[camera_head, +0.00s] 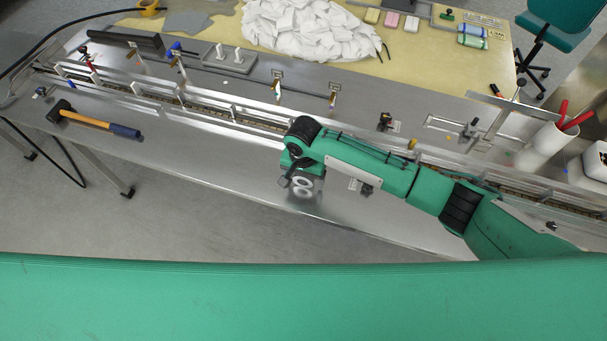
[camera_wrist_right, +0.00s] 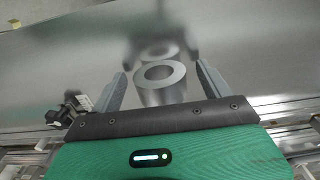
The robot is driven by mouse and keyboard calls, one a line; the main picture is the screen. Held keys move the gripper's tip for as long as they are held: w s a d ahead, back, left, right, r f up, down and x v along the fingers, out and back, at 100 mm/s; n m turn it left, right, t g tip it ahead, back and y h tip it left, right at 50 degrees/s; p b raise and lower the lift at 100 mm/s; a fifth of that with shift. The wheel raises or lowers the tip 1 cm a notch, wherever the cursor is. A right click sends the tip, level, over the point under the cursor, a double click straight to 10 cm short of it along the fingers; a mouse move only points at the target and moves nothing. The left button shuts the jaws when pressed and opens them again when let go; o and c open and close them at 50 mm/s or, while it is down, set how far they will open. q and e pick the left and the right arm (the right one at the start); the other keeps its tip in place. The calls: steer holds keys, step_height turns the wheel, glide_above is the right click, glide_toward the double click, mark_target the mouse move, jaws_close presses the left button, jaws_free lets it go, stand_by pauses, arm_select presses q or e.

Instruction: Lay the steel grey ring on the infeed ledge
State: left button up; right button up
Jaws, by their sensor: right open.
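The steel grey ring (camera_head: 303,183) is at the bare infeed ledge (camera_head: 225,165), near its front edge, just below my right gripper (camera_head: 299,180). In the right wrist view the ring (camera_wrist_right: 160,76) is a short, thick-walled cylinder with its hole facing the camera. It lies between the two fingers of my right gripper (camera_wrist_right: 160,72), with a gap on each side. The gripper is open. A mirrored image of the ring shows in the shiny steel. I cannot tell whether the ring's underside touches the ledge. My left gripper is not in view.
A hammer (camera_head: 95,121) lies on the ledge at the left. A railed conveyor channel (camera_head: 225,113) runs behind the ledge. A white cup with red-handled tools (camera_head: 545,147) stands at the right. The ledge between hammer and gripper is clear.

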step_height(320, 180, up, 14)
steer(key=b, duration=0.3)
steer(key=shift+f, duration=0.1)
stand_by(0.4)
